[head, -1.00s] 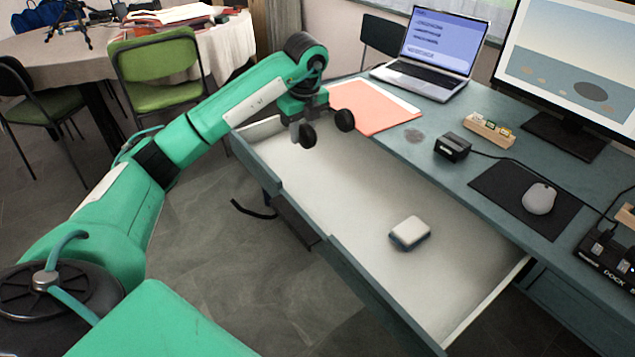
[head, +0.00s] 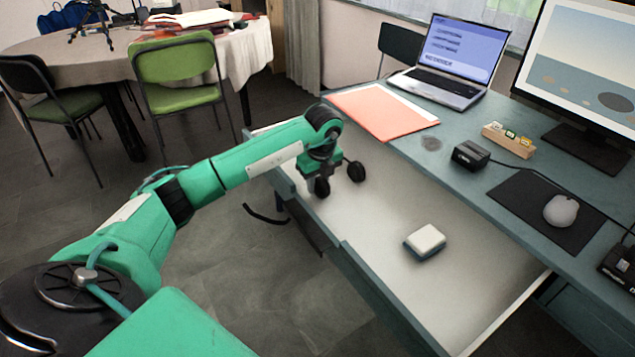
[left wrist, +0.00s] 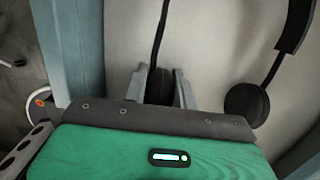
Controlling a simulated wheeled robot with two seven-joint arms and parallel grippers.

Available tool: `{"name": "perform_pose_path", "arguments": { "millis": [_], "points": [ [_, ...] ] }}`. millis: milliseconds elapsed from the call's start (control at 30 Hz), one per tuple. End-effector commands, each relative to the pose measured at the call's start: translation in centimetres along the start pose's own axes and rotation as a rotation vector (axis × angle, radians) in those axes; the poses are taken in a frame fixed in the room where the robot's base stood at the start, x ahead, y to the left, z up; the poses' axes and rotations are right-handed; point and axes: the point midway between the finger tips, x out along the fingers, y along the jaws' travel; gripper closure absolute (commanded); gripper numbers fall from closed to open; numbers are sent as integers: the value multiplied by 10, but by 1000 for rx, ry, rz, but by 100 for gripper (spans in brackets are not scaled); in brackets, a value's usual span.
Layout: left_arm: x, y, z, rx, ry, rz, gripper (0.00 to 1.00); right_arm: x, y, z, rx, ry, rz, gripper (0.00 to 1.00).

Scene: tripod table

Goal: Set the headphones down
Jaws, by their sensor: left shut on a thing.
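The black headphones (head: 355,171) are at my left gripper (head: 320,178), over the far-left end of the open drawer (head: 385,215). Their two round ear cups show in the head view. In the left wrist view, my left gripper (left wrist: 160,88) is shut on one ear cup of the headphones (left wrist: 246,105), between its two grey fingers. The other cup and part of the headband lie to the right, over the pale drawer floor (left wrist: 215,45). I cannot tell whether the headphones touch the drawer floor. My right gripper is not in view.
A white and blue box-like object (head: 426,241) lies in the drawer, with bare floor around it. The desk (head: 435,165) holds an orange folder (head: 385,113), a laptop (head: 445,70), a black box (head: 470,154) and a mouse (head: 560,210). Green chairs (head: 178,75) stand behind.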

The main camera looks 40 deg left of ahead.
Motion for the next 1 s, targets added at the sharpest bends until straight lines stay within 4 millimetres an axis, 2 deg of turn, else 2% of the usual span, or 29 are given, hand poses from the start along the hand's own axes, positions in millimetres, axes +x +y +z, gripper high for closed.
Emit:
{"name": "perform_pose_path", "arguments": {
  "millis": [267, 300, 367, 400, 667, 767, 867, 1000],
  "points": [
    [2, 0, 0, 0, -1, -1, 100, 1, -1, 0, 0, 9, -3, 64],
    [2, 0, 0, 0, -1, 0, 65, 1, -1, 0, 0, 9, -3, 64],
    [2, 0, 0, 0, -1, 0, 53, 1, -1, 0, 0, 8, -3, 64],
    [2, 0, 0, 0, -1, 0, 51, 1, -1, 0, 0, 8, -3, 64],
    [1, 0, 0, 0, -1, 0, 51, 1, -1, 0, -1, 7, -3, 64],
    [-5, 0, 1, -1, -1, -2, 51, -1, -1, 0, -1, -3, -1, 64],
    [-21, -1, 1, 0, -3, -4, 51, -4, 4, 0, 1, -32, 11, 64],
    [-51, -1, 2, -1, -3, -4, 51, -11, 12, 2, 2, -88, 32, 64]
  ]
}}
